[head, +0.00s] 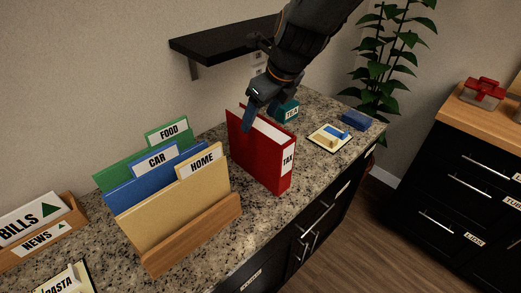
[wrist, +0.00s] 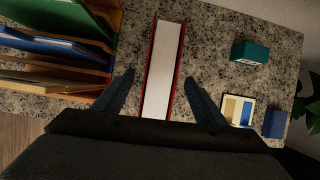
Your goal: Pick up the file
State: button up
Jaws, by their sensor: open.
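A red file marked TAX (head: 258,160) stands upright on the granite counter, to the right of the folder rack. From above, in the wrist view, it shows as a white page block between red covers (wrist: 162,66). My gripper (head: 257,118) is open and empty at the top of the red file. In the wrist view its two fingers (wrist: 163,92) appear on either side of the file, with gaps to both covers. The near end of the file is hidden by my gripper there, and I cannot tell how far down the fingers reach.
A wooden rack (head: 200,232) holds green FOOD, blue CAR and tan HOME folders. A teal TEA box (head: 291,109), a small tray (head: 318,143) and a blue box (head: 353,120) stand to the right. A black shelf (head: 222,44) juts from the wall behind.

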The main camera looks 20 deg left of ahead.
aim_at(255, 137)
jog(key=shift+w+a+f+m+g, duration=0.15)
jog(key=shift+a+f, duration=0.1)
jog(key=shift+f, duration=0.35)
jog(key=shift+a+f+m+g, duration=0.15)
jog(key=shift+a+f, duration=0.05)
jog(key=shift+f, duration=0.4)
jog(key=shift+d+f+p+x, duration=0.1)
jog(key=shift+d+p+x, duration=0.05)
jog(key=shift+x, duration=0.95)
jog(key=shift+d+f+p+x, duration=0.1)
jog(key=shift+d+p+x, duration=0.1)
jog(key=shift+x, duration=0.9)
jog(key=shift+d+p+x, duration=0.15)
jog(key=shift+x, duration=0.9)
jog(key=shift+f, duration=0.3)
jog(key=c, duration=1.4)
jog(key=shift+c, duration=1)
jog(key=shift+r, duration=0.1)
